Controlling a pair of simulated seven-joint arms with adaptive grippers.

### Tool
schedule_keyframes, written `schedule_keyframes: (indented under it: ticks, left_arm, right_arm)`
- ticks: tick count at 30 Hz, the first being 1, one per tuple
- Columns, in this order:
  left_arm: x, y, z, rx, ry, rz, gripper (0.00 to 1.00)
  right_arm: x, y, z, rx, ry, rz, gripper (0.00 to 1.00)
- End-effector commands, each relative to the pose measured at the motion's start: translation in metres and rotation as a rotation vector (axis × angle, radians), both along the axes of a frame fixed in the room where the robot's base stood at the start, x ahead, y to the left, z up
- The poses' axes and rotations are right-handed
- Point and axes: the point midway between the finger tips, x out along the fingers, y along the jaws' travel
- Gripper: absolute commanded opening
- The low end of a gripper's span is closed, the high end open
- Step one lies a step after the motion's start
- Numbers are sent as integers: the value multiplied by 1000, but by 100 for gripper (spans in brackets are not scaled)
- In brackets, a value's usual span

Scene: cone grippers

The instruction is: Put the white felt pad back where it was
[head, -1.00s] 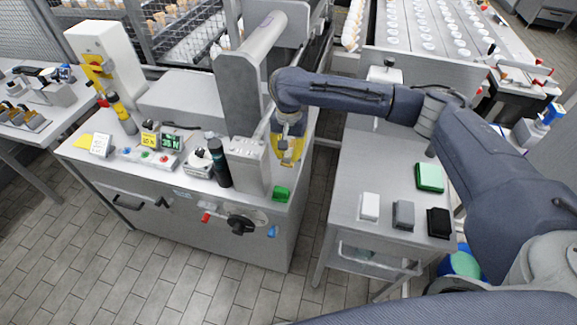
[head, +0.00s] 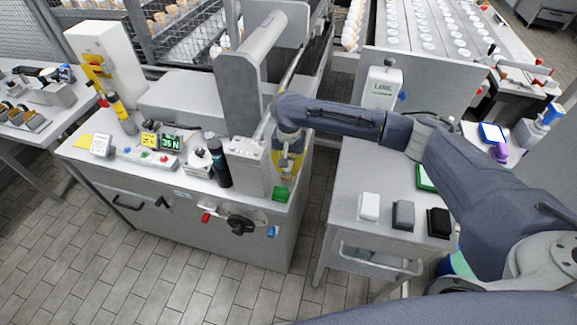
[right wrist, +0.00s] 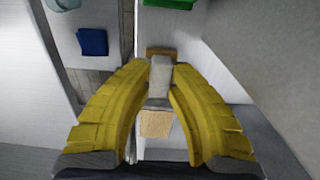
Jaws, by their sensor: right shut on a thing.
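My right gripper (head: 287,172) has yellow fingers and is at the right end of the grey machine, just above a green block (head: 282,194). In the right wrist view its curved fingers (right wrist: 160,86) are shut on a small pale grey-white block (right wrist: 160,75). I cannot tell whether this block is the white felt pad. Tan pieces (right wrist: 156,124) show just below and above it. A white block (head: 369,206) stands on the right cart beside a grey block (head: 403,214) and a black block (head: 438,222). My left gripper is not in view.
The machine's upright column (head: 249,165) stands close left of the gripper. A narrow floor gap separates the machine from the cart (head: 345,190). My arm partly covers a green pad (head: 425,176) on the cart. A dark bottle (head: 218,160) stands left of the column.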

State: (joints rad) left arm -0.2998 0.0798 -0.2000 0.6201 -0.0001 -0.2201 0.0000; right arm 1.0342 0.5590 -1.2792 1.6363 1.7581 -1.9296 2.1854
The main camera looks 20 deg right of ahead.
Motion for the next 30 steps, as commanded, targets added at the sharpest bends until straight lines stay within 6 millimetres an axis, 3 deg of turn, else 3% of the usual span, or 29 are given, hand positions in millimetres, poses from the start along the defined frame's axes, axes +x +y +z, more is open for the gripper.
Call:
schedule_keyframes:
  ticks: [6,7,12,22,30]
  left_arm:
    - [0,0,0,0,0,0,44]
    - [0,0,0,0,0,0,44]
    - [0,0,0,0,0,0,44]
    - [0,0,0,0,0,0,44]
    - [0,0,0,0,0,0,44]
  right_arm:
    - [0,0,-3,-1,1,0,0]
    - [0,0,-3,1,1,0,22]
    - [0,0,-3,1,1,0,39]
    - [0,0,2,0,-1,0,39]
    - [2,0,39,1,-4,1,39]
